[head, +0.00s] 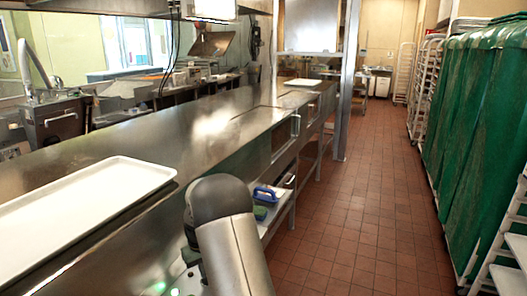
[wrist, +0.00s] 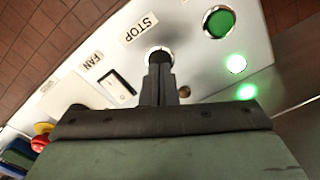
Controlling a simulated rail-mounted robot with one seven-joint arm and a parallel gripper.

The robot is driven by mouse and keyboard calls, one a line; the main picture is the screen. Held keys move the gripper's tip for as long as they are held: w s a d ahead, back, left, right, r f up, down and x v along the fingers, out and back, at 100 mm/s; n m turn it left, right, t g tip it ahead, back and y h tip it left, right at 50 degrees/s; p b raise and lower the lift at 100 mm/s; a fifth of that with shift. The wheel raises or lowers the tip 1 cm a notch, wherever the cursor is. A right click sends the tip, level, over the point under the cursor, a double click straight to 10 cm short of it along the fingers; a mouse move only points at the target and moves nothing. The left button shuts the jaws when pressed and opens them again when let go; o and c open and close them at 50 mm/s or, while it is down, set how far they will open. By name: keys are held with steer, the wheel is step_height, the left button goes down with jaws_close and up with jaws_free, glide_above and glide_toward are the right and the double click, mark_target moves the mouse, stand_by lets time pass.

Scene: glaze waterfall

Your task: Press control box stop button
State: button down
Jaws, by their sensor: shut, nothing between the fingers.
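The control box (wrist: 200,75) fills much of the wrist view, a pale panel seen at a slant. A label reading STOP (wrist: 139,28) sits beside a round button with a light ring (wrist: 170,53). My gripper (wrist: 160,57) is shut and empty, its fingertips over that button and hiding most of it. I cannot tell whether they touch it or whether it is pushed in. In the head view, my arm hides most of the box; a green glow (head: 160,287) shows at the bottom edge.
The panel also has a large green button (wrist: 219,22), two green lights (wrist: 236,64), a FAN rocker switch (wrist: 117,86) and a red knob on yellow (wrist: 42,129). A steel counter (head: 215,120) holds a white tray (head: 80,215). The tiled aisle (head: 350,215) is clear.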

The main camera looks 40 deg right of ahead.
steer(key=shift+f+b, duration=0.7)
steer(key=shift+f, duration=0.3)
steer(key=shift+r, duration=0.2)
steer(key=shift+r+p, duration=2.1)
steer(key=shift+r, duration=1.35)
